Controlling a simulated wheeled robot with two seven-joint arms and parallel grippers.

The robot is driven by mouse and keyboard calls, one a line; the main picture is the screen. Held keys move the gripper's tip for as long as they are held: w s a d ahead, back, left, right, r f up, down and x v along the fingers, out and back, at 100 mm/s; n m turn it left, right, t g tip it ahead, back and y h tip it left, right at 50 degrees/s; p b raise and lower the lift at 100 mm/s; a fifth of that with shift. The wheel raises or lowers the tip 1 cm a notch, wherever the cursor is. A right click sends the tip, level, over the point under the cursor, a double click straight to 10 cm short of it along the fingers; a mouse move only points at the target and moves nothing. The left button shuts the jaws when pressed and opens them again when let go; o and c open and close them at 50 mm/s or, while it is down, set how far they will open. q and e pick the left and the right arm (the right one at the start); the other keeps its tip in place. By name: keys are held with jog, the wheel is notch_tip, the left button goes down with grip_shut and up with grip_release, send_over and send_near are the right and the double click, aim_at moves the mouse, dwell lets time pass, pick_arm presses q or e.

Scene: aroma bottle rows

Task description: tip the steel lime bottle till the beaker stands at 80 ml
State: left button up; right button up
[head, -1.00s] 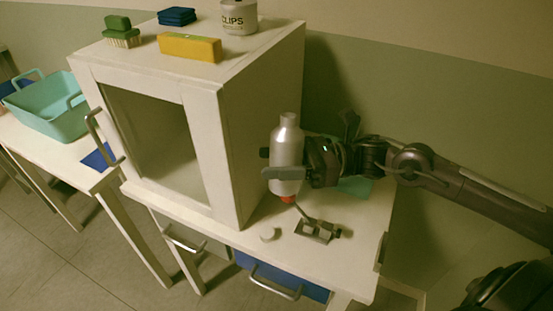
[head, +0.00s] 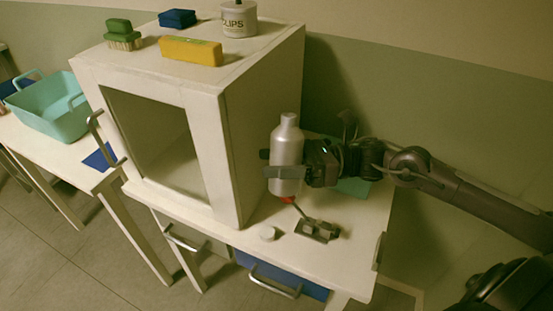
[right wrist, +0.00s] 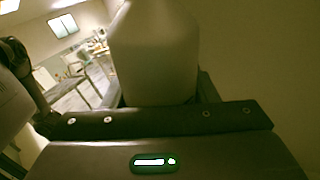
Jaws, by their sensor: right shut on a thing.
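The steel bottle (head: 287,147) stands upright in the jaws of my right gripper (head: 287,173), to the right of the white cabinet. The gripper is shut around its lower body, and it also fills the middle of the right wrist view (right wrist: 155,55). I cannot read a label on it. A small red thing (head: 288,200) shows just below the bottle's base. I cannot make out a beaker in the frames. My left gripper is not in view.
The white cabinet (head: 240,150) with a glazed door stands close left of the bottle. A small dark metal device (head: 317,229) and a white round cap (head: 268,233) lie on the table (head: 345,262). A teal thing (head: 354,187) is partly hidden behind my gripper.

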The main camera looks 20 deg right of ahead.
jog(key=shift+w+d+r+m+t+y+p, duration=0.1)
jog(key=shift+m+t+y+p, duration=0.05)
jog(key=shift+m+p, duration=0.55)
jog(key=shift+w+r+m+t+y+p, duration=0.15)
jog(key=shift+m+p, duration=0.35)
jog(key=shift+p, duration=0.25)
dwell(0.5)
jog(key=shift+w+d+f+m+t+p, duration=0.15)
jog(key=shift+m+t+p, duration=0.25)
jog(key=shift+m+p, duration=0.8)
dwell(0.4)
jog(key=shift+s+a+f+m+t+p, duration=0.1)
jog(key=shift+s+a+m+t+p, duration=0.15)
jog(key=shift+m+p, duration=0.9)
jog(key=shift+s+f+m+t+p, duration=0.15)
jog(key=shift+m+t+p, duration=0.2)
jog(key=shift+m+p, duration=0.8)
dwell(1.2)
jog(key=shift+s+a+r+m+t+p, duration=0.15)
jog(key=shift+r+m+t+p, duration=0.25)
jog(key=shift+p, duration=0.65)
